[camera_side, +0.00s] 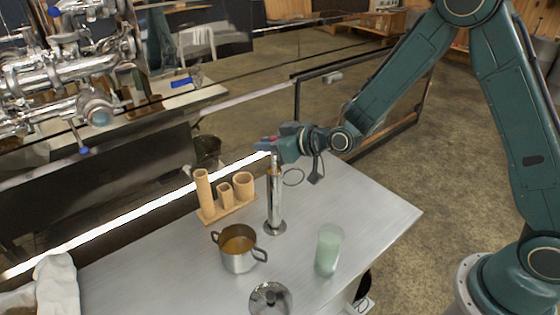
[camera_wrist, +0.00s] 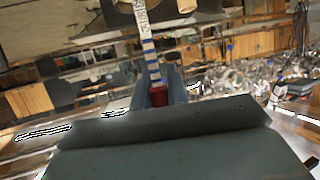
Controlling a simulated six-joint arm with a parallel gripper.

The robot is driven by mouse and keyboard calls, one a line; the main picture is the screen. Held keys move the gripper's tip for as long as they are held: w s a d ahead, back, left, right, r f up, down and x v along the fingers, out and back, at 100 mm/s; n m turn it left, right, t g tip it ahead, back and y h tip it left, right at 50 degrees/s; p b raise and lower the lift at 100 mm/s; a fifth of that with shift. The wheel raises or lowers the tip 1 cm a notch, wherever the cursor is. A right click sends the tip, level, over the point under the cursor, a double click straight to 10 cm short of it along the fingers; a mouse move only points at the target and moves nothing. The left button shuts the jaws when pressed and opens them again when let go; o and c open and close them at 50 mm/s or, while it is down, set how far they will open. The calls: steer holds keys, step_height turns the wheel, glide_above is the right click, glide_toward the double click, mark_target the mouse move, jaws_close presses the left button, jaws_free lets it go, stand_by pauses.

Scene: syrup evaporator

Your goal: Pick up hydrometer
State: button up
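My gripper (camera_side: 275,150) is at the top of a tall, upright metal cylinder (camera_side: 275,205) on the table. A thin part of the hydrometer (camera_side: 275,160) shows between the gripper and the cylinder's mouth; its lower part is hidden. In the wrist view the hydrometer's white stem with blue bands and printed marks (camera_wrist: 149,47) runs up from between my fingers (camera_wrist: 158,92). A dark red piece sits between the fingers there. I cannot tell whether the fingers press on the hydrometer or only stand around it.
A pot of amber liquid (camera_side: 238,250) stands left in front of the cylinder, with a wooden holder (camera_side: 222,208) behind it. A pale green glass (camera_side: 328,250) is at right and a glass lid (camera_side: 270,299) is in front. The table's right part (camera_side: 375,210) is clear.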

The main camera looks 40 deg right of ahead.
steer(key=shift+r, duration=0.15)
step_height(320, 180, up, 20)
stand_by(1.0)
stand_by(1.1)
